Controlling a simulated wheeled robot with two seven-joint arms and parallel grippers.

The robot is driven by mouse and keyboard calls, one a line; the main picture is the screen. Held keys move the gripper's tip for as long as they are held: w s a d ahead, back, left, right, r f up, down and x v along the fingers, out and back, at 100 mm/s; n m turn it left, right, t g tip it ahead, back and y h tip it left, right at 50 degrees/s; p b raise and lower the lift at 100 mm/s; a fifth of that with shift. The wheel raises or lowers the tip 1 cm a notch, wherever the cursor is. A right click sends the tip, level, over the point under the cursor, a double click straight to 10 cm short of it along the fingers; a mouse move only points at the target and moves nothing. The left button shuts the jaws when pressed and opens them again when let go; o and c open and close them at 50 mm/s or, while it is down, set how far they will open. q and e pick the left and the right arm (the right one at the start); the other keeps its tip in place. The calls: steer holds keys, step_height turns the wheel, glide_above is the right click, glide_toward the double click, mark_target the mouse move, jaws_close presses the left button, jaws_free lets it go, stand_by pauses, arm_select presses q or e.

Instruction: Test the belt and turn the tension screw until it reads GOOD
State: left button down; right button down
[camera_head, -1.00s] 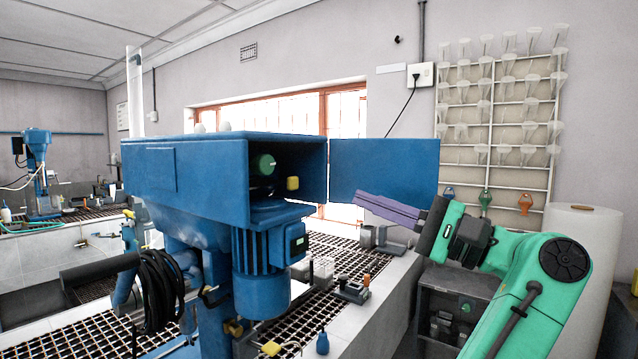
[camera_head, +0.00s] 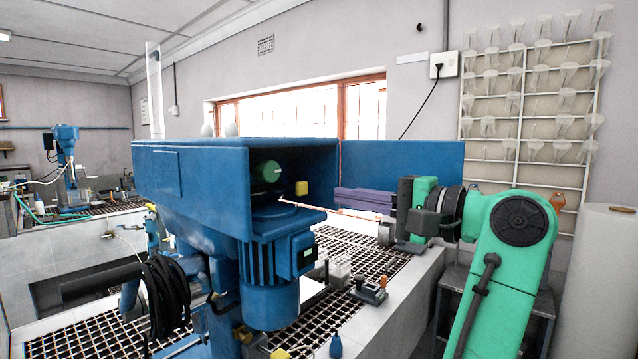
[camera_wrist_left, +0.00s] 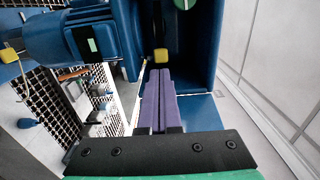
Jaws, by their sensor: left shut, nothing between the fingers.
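My left gripper (camera_head: 338,197) is shut and empty. Its purple fingers point at the open end of the blue belt housing (camera_head: 200,190) and overlap the open blue door panel (camera_head: 400,160). In the left wrist view the fingertips (camera_wrist_left: 160,74) lie just short of a yellow knob (camera_wrist_left: 160,55). That knob (camera_head: 301,188) also shows in the head view, at the opening's right side. A green-faced round part (camera_head: 268,171) sits inside the housing. I cannot make out the belt clearly, nor any reading. My right gripper is not in view.
A thin pale-orange rod (camera_head: 340,212) runs below the fingers from the housing opening; what it belongs to is unclear. A blue motor (camera_head: 273,285) hangs under the housing. Small items (camera_head: 368,290) stand on the grated bench. A white roll (camera_head: 605,275) stands at right.

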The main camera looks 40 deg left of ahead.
mark_target(304, 190)
arm_select(q)
steer(key=a+p, duration=0.1)
steer(key=a, duration=0.2)
steer(key=a+p, duration=0.2)
steer(key=a, duration=0.1)
steer(key=shift+s+r, duration=0.15)
steer(key=shift+s, duration=0.05)
steer(key=shift+a, duration=0.2)
